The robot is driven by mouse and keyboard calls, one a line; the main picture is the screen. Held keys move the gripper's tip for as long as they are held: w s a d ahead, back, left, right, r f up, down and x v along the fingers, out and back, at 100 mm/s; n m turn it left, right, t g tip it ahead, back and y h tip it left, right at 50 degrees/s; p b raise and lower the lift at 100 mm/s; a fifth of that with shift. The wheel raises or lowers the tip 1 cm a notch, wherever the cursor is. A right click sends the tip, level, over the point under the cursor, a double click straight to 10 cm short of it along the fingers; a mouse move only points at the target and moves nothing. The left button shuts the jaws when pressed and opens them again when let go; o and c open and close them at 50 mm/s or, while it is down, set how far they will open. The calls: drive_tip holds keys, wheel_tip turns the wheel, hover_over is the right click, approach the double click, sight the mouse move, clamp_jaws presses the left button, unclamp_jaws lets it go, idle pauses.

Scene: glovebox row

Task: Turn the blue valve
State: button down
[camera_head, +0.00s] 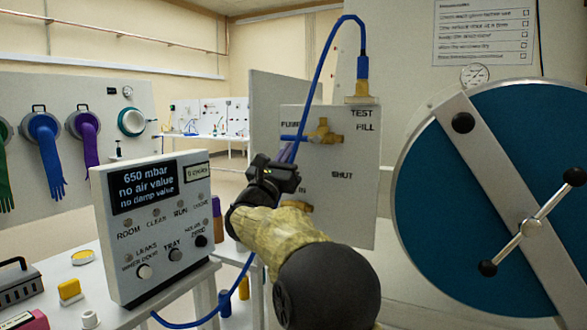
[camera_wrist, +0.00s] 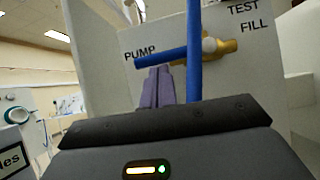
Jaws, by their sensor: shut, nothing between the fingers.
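The blue valve is a brass body (camera_head: 324,132) with a blue lever (camera_head: 292,138) on the pale panel marked PUMP, TEST, FILL, IN and SHUT. The lever lies nearly level and points left, just under the word PUMP. In the wrist view the blue lever (camera_wrist: 160,58) crosses above my fingertips, and the brass body (camera_wrist: 222,45) is to their right. My gripper (camera_head: 291,153) is shut and empty, its purple-grey fingers (camera_wrist: 158,72) just below the lever. I cannot tell whether they touch it. A blue hose (camera_wrist: 194,75) hangs in front of the lever's right part.
The blue hose (camera_head: 319,70) loops from a brass fitting (camera_head: 361,90) down past my gripper. A control box (camera_head: 153,235) reading 650 mbar stands left on a white table. A large round blue door (camera_head: 480,190) with a crossbar handle is at right.

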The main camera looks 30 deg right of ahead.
drive_tip(key=shift+f, duration=0.1)
drive_tip(key=d+f+b+v, duration=0.1)
drive_tip(key=b+v, duration=0.5)
drive_tip(key=v, duration=0.6)
drive_tip(key=shift+f+b, duration=0.4)
drive_tip(key=shift+f, duration=0.4)
